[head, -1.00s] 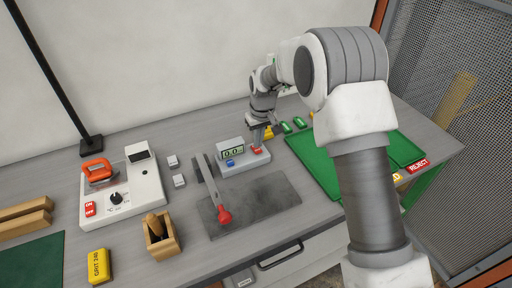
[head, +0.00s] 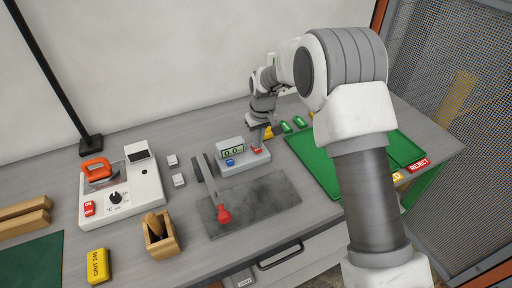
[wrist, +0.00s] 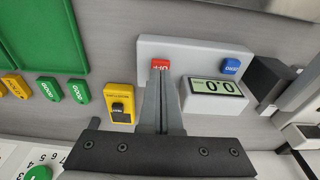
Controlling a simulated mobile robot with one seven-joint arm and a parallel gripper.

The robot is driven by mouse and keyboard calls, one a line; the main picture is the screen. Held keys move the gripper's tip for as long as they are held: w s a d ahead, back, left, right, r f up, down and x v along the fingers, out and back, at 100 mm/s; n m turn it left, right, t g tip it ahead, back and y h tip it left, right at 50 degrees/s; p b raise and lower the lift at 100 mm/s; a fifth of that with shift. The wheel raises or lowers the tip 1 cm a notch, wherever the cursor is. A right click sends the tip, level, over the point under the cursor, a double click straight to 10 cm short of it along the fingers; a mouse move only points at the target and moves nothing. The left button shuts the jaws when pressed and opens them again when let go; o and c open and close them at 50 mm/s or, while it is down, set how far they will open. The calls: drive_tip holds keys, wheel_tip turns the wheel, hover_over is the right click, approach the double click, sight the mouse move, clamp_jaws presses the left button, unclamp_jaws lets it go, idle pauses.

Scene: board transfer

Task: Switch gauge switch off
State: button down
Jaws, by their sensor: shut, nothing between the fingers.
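The gauge (head: 243,163) is a light grey box on the bench with a lit display reading 0.0 (wrist: 216,87). It carries a red switch (wrist: 160,65) with white lettering that seems to read OFF, upside down in the wrist view, and a blue button (wrist: 231,66). In the head view the red switch (head: 257,150) is partly hidden by my gripper. My gripper (wrist: 160,74) is shut and empty, its fingertips right at the red switch's near edge. I cannot tell whether they touch it.
A yellow block with a black knob (wrist: 121,103) stands beside the gauge. Green GOOD tags (wrist: 77,91) and a green tray (head: 318,172) are to the right in the head view.

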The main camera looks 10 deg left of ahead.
sight(258, 150)
drive_tip(key=shift+f+b, duration=0.4)
drive_tip(key=shift+f, duration=0.25)
drive_tip(key=shift+r+p, duration=1.95)
drive_tip(key=shift+r, duration=1.6)
